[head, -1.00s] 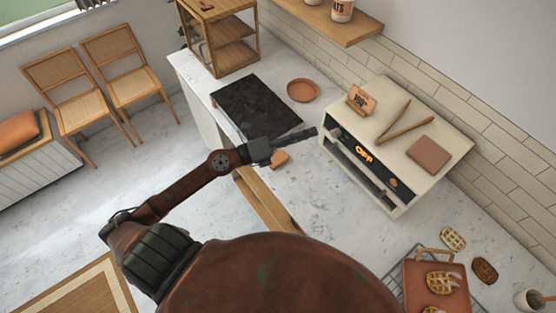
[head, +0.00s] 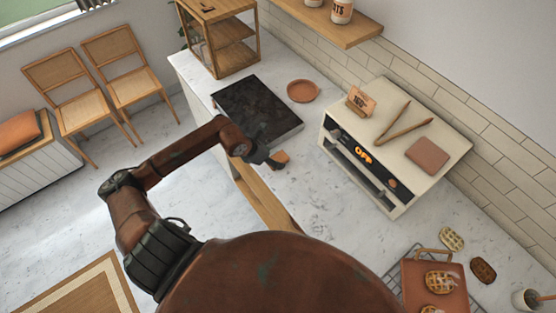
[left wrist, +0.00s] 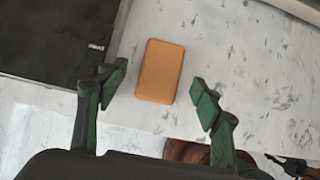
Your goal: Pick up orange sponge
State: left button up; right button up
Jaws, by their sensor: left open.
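The orange sponge (head: 280,157) lies on the white marble counter, just right of the black slab, partly hidden by my left gripper in the head view. In the left wrist view the sponge (left wrist: 160,71) lies flat, its long side running away from the camera. My left gripper (head: 266,160) is above the sponge, pointing down. In the left wrist view its two green fingers (left wrist: 160,92) are spread wide, one on each side of the sponge's near end, with nothing between them touching it.
The black slab (head: 257,108) is left of the sponge. A cream oven (head: 400,185) with tongs (head: 402,127) on top stands to the right. A terracotta plate (head: 303,91) is behind. The counter (head: 310,190) between sponge and oven is clear.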

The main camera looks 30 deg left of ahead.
pick_arm(q)
jog(key=shift+x, duration=1.25)
pick_arm(e)
jog(key=shift+a+r, duration=0.15)
jog(key=shift+a, duration=0.1)
pick_arm(q)
jog(key=shift+c, duration=0.4)
jog(key=c, duration=0.9)
jog(key=shift+r, duration=0.15)
pick_arm(e)
jog(key=shift+d, duration=0.15)
pick_arm(q)
jog(key=shift+r, duration=0.55)
jog(key=s+a+r, duration=0.1)
jog(key=s+r, duration=0.3)
jog(key=s+r+b, duration=0.1)
jog(key=s+r, duration=0.2)
jog(key=s, duration=0.2)
jog(key=s+a+r+b, duration=0.1)
jog(key=s+r, duration=0.3)
jog(key=shift+s+a+r, duration=0.3)
jog(key=shift+s+r, duration=0.05)
jog(key=shift+s, duration=0.05)
pick_arm(e)
notch_tip(320, 180, down, 2)
jog(key=shift+s+f, duration=0.1)
